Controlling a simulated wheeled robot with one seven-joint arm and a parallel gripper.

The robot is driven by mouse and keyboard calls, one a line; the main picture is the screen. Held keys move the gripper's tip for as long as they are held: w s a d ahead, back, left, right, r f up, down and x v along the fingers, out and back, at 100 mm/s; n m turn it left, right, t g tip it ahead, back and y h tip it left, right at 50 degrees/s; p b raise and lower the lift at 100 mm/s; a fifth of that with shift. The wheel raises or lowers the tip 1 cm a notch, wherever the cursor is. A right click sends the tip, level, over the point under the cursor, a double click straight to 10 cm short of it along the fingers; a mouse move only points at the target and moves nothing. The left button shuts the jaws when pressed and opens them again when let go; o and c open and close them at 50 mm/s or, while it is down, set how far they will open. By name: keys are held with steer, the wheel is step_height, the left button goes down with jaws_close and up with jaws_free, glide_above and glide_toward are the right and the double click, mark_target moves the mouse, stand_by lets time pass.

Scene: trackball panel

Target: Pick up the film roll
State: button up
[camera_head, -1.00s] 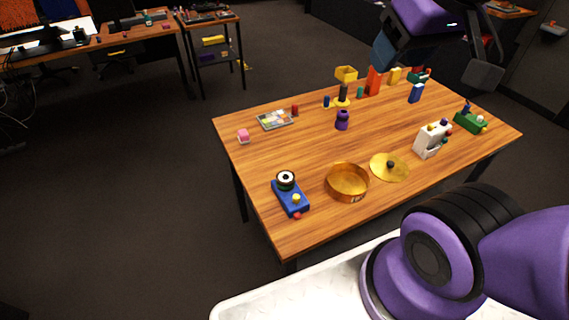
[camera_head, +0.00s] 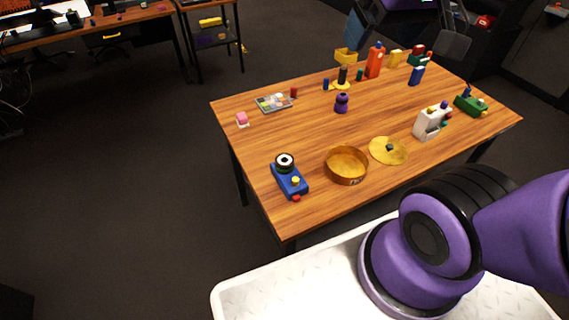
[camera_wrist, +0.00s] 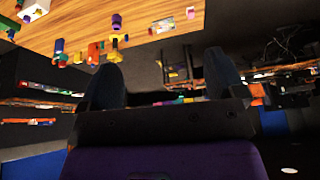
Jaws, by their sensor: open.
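I cannot tell for sure which item is the film roll. Small upright cylinders stand towards the back of the wooden table (camera_head: 275,150): a red one (camera_head: 294,92), a blue one (camera_head: 326,84) and a green one (camera_head: 360,75). A black cylinder (camera_head: 342,75) stands on a yellow base among them. A blue panel (camera_head: 289,180) with a black-and-white round part sits at the front left.
A brass-coloured bowl (camera_head: 347,178), a yellow disc (camera_head: 389,151), a white block (camera_head: 430,123), a purple knob (camera_head: 341,103) and a sorted tray (camera_head: 274,104) occupy the table. A tall orange bottle (camera_head: 374,63) stands at the back. The left middle of the tabletop is clear.

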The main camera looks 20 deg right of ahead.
steer(key=w+a+f+m+g, duration=0.1)
steer(key=w+a+f+g, duration=0.1)
steer(key=w+f, duration=0.6)
steer(key=m+g, duration=0.2)
steer(key=g, duration=0.1)
glide_above(285, 159)
step_height(285, 159, down, 27)
steer(key=shift+s+d+f, duration=0.1)
steer(key=shift+s+f, duration=0.1)
steer(key=shift+f, duration=1.25)
steer(key=shift+s+d+f, duration=0.1)
steer(key=shift+s+f, duration=0.1)
steer(key=shift+f, duration=1.2)
steer(key=f, duration=0.3)
steer(key=shift+w+a+f, duration=0.25)
steer(key=shift+w, duration=0.1)
steer(key=shift+f, duration=0.85)
steer(key=c, duration=1)
